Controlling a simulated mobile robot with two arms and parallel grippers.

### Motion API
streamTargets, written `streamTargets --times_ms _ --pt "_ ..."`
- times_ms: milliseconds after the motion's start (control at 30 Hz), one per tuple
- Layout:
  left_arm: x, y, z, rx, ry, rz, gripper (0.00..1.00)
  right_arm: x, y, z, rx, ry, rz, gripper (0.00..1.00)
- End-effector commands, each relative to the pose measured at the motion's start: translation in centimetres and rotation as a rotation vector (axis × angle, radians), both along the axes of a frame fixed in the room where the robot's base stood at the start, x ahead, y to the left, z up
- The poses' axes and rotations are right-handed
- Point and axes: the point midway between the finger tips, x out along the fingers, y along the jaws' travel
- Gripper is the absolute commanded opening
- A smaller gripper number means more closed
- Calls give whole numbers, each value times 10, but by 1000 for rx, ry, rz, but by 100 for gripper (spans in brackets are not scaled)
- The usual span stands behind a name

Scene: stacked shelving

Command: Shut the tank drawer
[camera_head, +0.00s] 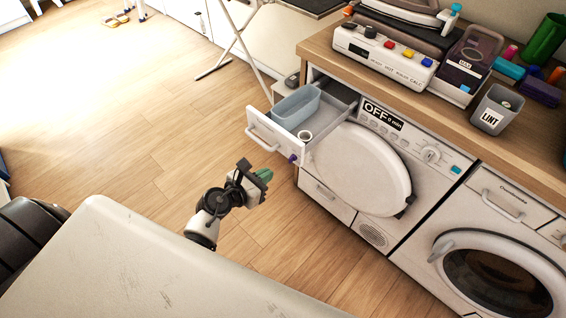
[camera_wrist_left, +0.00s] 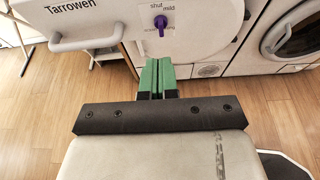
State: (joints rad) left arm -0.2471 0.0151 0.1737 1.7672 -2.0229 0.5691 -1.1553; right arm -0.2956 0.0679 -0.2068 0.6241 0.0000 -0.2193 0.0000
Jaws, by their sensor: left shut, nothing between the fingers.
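The tank drawer (camera_head: 275,143) is pulled out of the upper left of the white dryer. It holds a blue-grey bin (camera_head: 296,106) and a small white round piece (camera_head: 305,135). Its front has a white bar handle (camera_head: 262,140) and a purple knob (camera_head: 293,158). In the left wrist view, the drawer handle (camera_wrist_left: 88,38) is at upper left and the purple knob (camera_wrist_left: 160,23) is top centre. My left gripper (camera_head: 264,175) is shut and empty, in front of and apart from the drawer front. Its green fingers (camera_wrist_left: 155,75) point towards the knob side. My right gripper is out of view.
The dryer's round door (camera_head: 360,170) is beside the drawer, and a washer (camera_head: 490,240) stands to the right. The wooden counter (camera_head: 450,110) above holds a label device, a lint bin (camera_head: 497,110) and other items. Open wooden floor (camera_head: 130,130) lies left. A folding rack stands behind.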

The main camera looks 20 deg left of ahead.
Motion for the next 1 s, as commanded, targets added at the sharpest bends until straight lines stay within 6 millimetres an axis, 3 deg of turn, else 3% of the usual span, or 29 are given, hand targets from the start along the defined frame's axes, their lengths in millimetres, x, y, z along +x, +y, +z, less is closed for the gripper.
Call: streamTargets --times_ms 100,333,1000 --pt "24 -9 -7 -3 -1 0 0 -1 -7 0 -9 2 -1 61" --pt "54 -20 -8 -2 0 1 0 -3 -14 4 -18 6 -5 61" --pt "67 -24 -9 0 0 -1 0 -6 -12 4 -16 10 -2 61"
